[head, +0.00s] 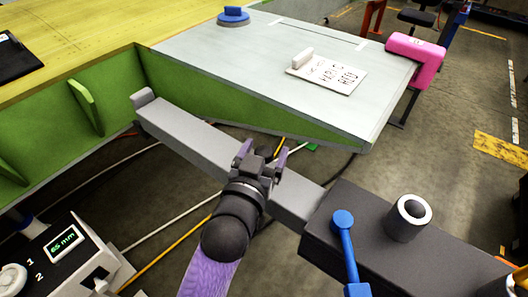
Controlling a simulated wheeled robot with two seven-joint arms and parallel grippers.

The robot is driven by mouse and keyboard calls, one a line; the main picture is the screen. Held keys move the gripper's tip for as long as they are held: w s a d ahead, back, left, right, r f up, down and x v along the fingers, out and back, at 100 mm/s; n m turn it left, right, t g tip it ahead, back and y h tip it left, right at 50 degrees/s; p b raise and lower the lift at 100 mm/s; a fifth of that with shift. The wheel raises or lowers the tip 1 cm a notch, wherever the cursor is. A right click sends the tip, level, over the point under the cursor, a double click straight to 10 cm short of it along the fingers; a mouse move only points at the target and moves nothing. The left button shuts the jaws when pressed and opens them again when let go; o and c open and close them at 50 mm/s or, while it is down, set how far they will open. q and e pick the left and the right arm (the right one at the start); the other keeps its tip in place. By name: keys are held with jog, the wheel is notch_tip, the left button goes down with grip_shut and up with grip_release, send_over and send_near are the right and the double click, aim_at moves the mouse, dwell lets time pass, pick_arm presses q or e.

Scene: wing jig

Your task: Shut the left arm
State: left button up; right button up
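The long grey arm (190,132) runs from a dark block (340,215) at the lower right toward the green edge of the wing structure at the upper left. A short raised pad (143,97) is at its far end, close to the green wall; whether it touches cannot be told. My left gripper (262,151), with purple fingers, is over the middle of the grey arm. Its fingers are apart, and I see nothing clearly held between them. Whether they touch the arm cannot be told. My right gripper is not in view.
A blue lever (345,245) and a white-rimmed cylinder (408,217) are on the dark block. A pale panel (230,60) carries a label plate (328,75) and a blue puck (233,17). A pink clamp (416,55) grips its corner. A "65 mm" display box (70,258) stands lower left. Cables cross the floor.

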pick_arm(q)
grip_shut()
jog(key=shift+w+a+r+p, duration=0.1)
jog(key=shift+w+a+p, duration=0.2)
jog(key=shift+a, duration=0.1)
jog(key=w+a, duration=0.1)
jog(key=a, duration=0.1)
jog(key=w+a+p, duration=0.1)
jog(key=w+a, duration=0.1)
jog(key=a, duration=0.1)
jog(key=w+a, duration=0.2)
jog(key=shift+w+a, duration=0.25)
jog(key=shift+a, duration=0.1)
jog(key=shift+w+a, duration=0.15)
jog(key=shift+a, duration=0.05)
